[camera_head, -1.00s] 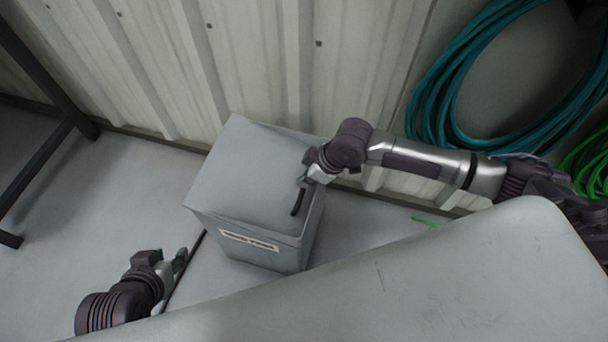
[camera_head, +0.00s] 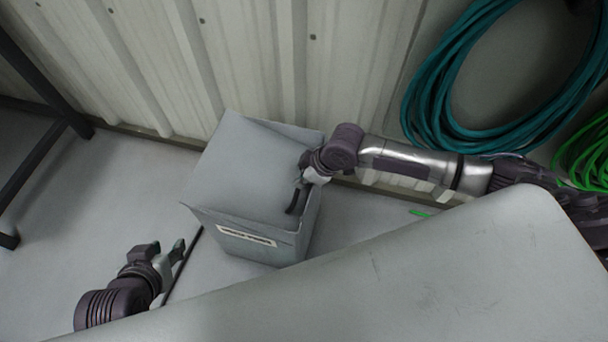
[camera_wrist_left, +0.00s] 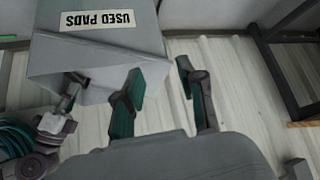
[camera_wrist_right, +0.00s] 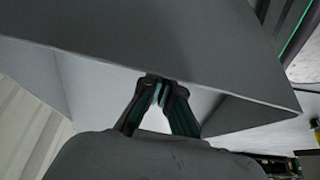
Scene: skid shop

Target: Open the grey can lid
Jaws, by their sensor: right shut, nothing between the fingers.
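The grey can (camera_head: 262,248) stands on the floor by the wall, with a white label on its front; the left wrist view shows it reading "USED PADS" (camera_wrist_left: 97,20). Its broad grey lid (camera_head: 245,165) looks slightly tilted, but I cannot tell exactly how far it is raised. My right gripper (camera_head: 296,200) is at the lid's right side. In the right wrist view its shut, empty fingertips (camera_wrist_right: 160,82) are at the edge of a grey panel, with a paler surface below. My left gripper (camera_head: 168,250) is open and empty, left of the can and apart from it; its spread fingers (camera_wrist_left: 158,72) show in the left wrist view.
A corrugated wall (camera_head: 270,60) stands close behind the can. A large grey surface (camera_head: 400,270) fills the lower right foreground. Teal hose (camera_head: 420,95) and green hose (camera_head: 590,150) hang at right. A dark metal frame (camera_head: 40,155) stands at left, with clear floor between.

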